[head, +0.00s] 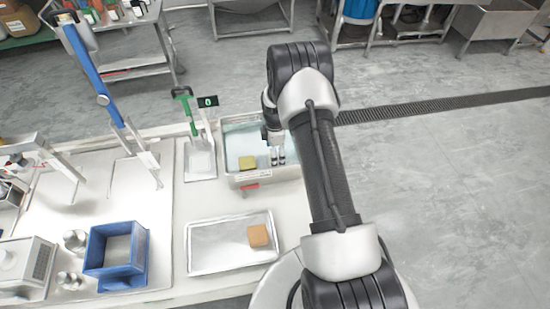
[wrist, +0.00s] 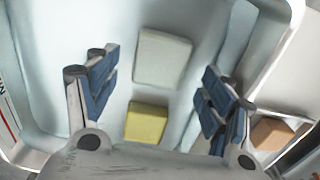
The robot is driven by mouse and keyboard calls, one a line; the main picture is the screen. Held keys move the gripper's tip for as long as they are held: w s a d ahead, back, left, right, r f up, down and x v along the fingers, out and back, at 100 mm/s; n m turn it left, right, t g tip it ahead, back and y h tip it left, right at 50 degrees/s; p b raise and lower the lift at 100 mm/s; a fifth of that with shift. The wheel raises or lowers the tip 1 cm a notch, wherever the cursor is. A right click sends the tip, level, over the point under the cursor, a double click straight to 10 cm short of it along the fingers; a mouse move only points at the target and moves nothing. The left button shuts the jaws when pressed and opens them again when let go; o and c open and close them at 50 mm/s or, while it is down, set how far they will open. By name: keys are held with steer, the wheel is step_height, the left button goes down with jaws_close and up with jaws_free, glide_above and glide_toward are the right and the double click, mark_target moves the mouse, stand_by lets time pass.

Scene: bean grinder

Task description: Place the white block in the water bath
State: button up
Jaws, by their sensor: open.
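The white block (wrist: 162,58) lies inside the water bath (wrist: 60,40), between and a little beyond my fingertips in the wrist view. I cannot make it out in the head view, where my gripper and arm cover part of the bath (head: 232,128). My gripper (wrist: 160,84) is open and empty, with its blue-padded fingers spread wide. In the head view my gripper (head: 277,158) points down over the right part of the bath.
A yellow block (head: 247,163) is also in the bath, close to the white one in the wrist view (wrist: 147,122). A brown block (head: 258,236) lies on a metal tray (head: 215,248) in front. A blue box (head: 137,238) and a green-handled stand (head: 188,108) are to the left.

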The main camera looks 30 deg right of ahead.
steer(key=s+a+r+m+t, duration=0.1)
steer(key=s+a+r+m, duration=0.15)
steer(key=r, duration=0.85)
steer(key=s+a+r+m, duration=0.2)
steer(key=s+a+r, duration=0.1)
steer(key=r, duration=0.8)
steer(key=s+a+r+m+t, duration=0.1)
steer(key=s+a+r+m, duration=0.15)
steer(key=r, duration=0.75)
steer(key=s+a+r+m+t, duration=0.1)
steer(key=s+a+r+m, duration=0.1)
steer(key=s, duration=0.5)
steer(key=s+a+r+m, duration=0.3)
steer(key=s, duration=0.5)
steer(key=s+a+r+m+t, duration=0.1)
steer(key=s+a+r+m, duration=0.1)
steer(key=s, duration=0.6)
steer(key=shift+a+r+m+t+p, duration=0.15)
steer(key=shift+r+m+t+p, duration=0.2)
steer(key=shift+r, duration=0.45)
